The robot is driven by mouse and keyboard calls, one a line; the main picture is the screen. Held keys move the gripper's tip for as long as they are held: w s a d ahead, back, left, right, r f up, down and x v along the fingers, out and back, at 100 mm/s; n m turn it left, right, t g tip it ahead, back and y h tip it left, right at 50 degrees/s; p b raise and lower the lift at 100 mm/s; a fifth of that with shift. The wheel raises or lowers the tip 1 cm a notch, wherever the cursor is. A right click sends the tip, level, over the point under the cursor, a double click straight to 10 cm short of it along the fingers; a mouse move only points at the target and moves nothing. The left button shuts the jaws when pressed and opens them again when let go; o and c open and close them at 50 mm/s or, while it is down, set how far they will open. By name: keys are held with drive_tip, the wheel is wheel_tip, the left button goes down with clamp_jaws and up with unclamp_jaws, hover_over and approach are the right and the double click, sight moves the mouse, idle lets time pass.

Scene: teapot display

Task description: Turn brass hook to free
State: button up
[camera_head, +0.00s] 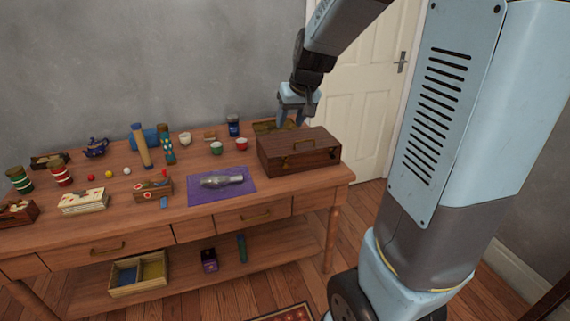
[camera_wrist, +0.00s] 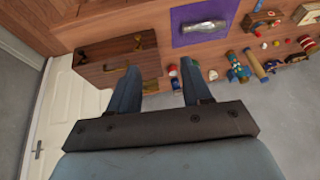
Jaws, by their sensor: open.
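A dark brown wooden box (camera_head: 300,152) with a closed lid stands at the right end of the table. It carries a brass handle (camera_head: 303,143), and small brass fittings show on it in the wrist view (camera_wrist: 115,58). I cannot tell which fitting is the hook or how it is turned. My gripper (camera_head: 291,118) points down above the table, behind the box. In the wrist view my gripper (camera_wrist: 158,72) has its two fingers spread apart with nothing held between them. The left finger overlaps the box's edge in that view; I cannot tell whether they touch.
The wooden table (camera_head: 230,160) holds a purple mat (camera_head: 205,192) with a grey metal object (camera_head: 222,181) on it. Cups, a dark blue tin (camera_head: 233,126), a blue teapot (camera_head: 96,147) and tubes stand along the back. A white door (camera_head: 372,90) is behind.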

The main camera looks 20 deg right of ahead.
drive_tip(key=w+d+f, duration=0.3)
drive_tip(key=w+f, duration=0.5)
drive_tip(key=h, duration=0.1)
approach(286, 165)
drive_tip(key=shift+g, duration=0.3)
drive_tip(key=x, duration=0.8)
drive_tip(key=shift+w+f, duration=0.2)
drive_tip(key=shift+w, duration=0.25)
drive_tip(key=shift+c, duration=0.4)
clamp_jaws()
